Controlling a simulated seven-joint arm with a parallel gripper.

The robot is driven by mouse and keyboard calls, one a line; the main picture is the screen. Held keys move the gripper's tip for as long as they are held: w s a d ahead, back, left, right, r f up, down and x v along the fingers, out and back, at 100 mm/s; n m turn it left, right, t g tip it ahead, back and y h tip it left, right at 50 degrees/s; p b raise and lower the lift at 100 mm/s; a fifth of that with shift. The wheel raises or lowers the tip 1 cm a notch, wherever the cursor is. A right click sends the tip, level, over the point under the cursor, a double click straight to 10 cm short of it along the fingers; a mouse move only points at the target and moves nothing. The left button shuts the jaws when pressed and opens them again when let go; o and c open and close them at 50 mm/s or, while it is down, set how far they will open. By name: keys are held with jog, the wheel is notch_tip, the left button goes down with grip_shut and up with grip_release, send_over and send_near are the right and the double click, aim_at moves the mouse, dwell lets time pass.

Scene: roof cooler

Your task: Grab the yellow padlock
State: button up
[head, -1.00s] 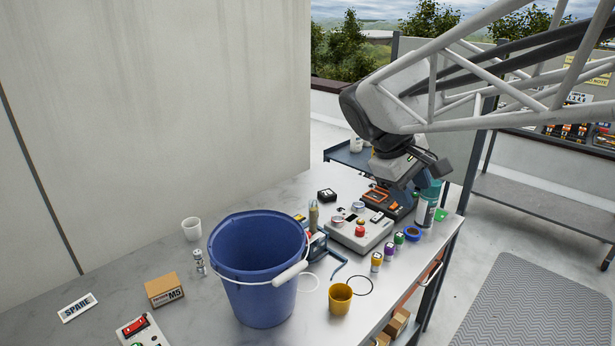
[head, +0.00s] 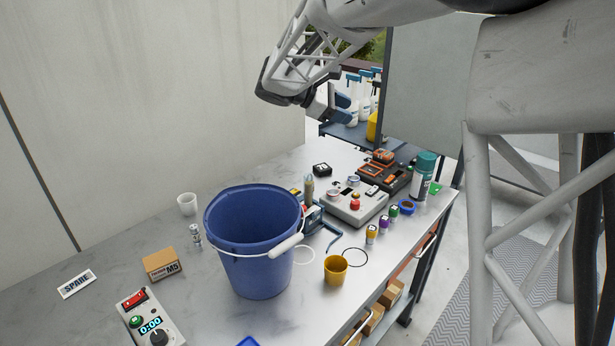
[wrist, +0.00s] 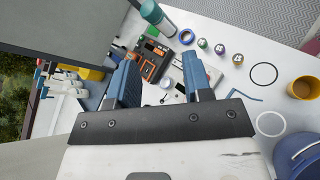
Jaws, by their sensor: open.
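I cannot make out the yellow padlock for certain in either view. A small yellow-orange patch (head: 295,191) shows just behind the blue bucket's rim in the head view, mostly hidden and too small to name. My gripper (head: 342,107) is raised above the far part of the bench, well clear of its top. In the wrist view my gripper (wrist: 162,75) has its two blue fingers wide apart with nothing held between them. Beyond them lie the grey control box (wrist: 194,72) and an orange-and-black device (wrist: 150,60).
The blue bucket (head: 254,245) stands tall mid-bench. A yellow cup (head: 336,269), small coloured-lid jars, a blue tape roll (head: 407,207) and a teal-capped can (head: 422,178) line the right side. A small cardboard box (head: 162,263) sits left. A shelf with bottles (head: 367,105) stands behind.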

jog(key=w+a+f+n+t+h, duration=0.2)
jog(key=w+a+f+n, duration=0.1)
jog(key=w+a, duration=0.45)
jog(key=w+a+f+n+t+h, duration=0.2)
jog(key=w+a+h, duration=0.1)
jog(key=w+a, duration=0.45)
jog(key=f, duration=2.5)
jog(key=shift+w+d, duration=0.2)
jog(key=shift+d, duration=0.15)
jog(key=shift+f, duration=0.3)
jog(key=shift+x, duration=1.3)
jog(key=shift+f+x, duration=0.15)
jog(key=shift+x, duration=1.15)
jog(key=shift+f+x, duration=0.2)
jog(key=shift+x, duration=1.15)
